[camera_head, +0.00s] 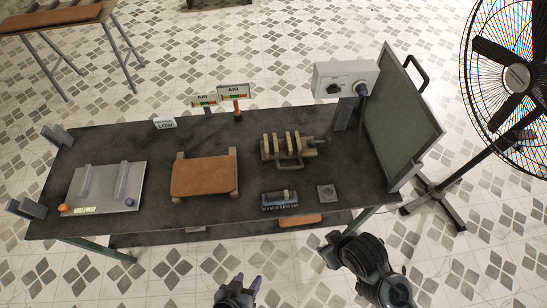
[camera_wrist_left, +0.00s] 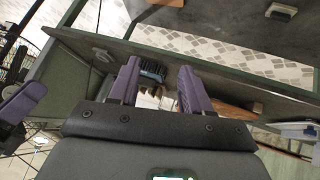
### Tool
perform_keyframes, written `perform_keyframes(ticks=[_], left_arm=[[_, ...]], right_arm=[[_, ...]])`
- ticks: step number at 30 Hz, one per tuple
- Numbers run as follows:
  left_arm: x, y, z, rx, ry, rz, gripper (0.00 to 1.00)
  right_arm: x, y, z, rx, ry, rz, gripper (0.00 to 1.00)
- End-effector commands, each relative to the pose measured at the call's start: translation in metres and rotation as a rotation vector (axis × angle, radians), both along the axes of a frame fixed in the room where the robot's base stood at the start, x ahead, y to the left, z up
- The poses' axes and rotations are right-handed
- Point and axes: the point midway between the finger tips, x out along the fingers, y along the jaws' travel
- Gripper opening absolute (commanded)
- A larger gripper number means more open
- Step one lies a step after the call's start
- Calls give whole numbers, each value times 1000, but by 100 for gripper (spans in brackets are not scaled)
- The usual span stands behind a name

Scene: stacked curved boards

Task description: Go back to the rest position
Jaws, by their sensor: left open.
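My left gripper (camera_head: 245,282) shows at the bottom of the head view, in front of the table and apart from it. In the left wrist view its two purple fingers (camera_wrist_left: 158,85) stand apart with nothing between them. My right arm (camera_head: 368,262) is at the lower right in the head view, just off the table's front edge. Its jaw opening cannot be made out. A brown curved board (camera_head: 204,176) rests on supports in the middle of the dark table (camera_head: 245,213). A grey plate with two raised bars (camera_head: 104,188) lies at the left.
A clamp-like fixture (camera_head: 290,148), a dark brush-like block (camera_head: 280,198) and a small square pad (camera_head: 326,193) are on the table's right half. A leaning green panel (camera_head: 405,115) stands at its right end, with a fan (camera_head: 515,78) beyond. Open floor lies around both grippers.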

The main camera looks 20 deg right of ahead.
Motion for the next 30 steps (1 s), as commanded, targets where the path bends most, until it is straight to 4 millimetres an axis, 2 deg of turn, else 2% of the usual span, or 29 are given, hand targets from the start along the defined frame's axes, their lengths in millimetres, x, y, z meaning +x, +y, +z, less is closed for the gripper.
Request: perform_keyframes(ticks=[1,3,7,10,12,14,16,20,30], left_arm=[[7,33,10,49,11,84,48],[16,77,25,121,29,185,48],[27,143,58,225,54,328,48],[21,182,83,294,102,405,48],[7,191,89,329,168,410,48],[-9,197,82,371,253,387,48],[-12,197,106,393,261,352,48],[-12,196,138,392,260,353,48],[-11,196,233,391,260,351,48]], right_arm=[[0,0,0,-1,0,1,43],[0,0,0,-3,0,2,43],[0,-1,0,-6,-1,4,43],[0,-2,0,-8,-1,6,43],[0,-2,0,-8,-1,6,43],[0,-2,0,-8,-1,6,43],[0,-2,22,-9,5,6,43],[0,-2,57,-7,1,5,43],[1,0,154,0,-3,0,43]])
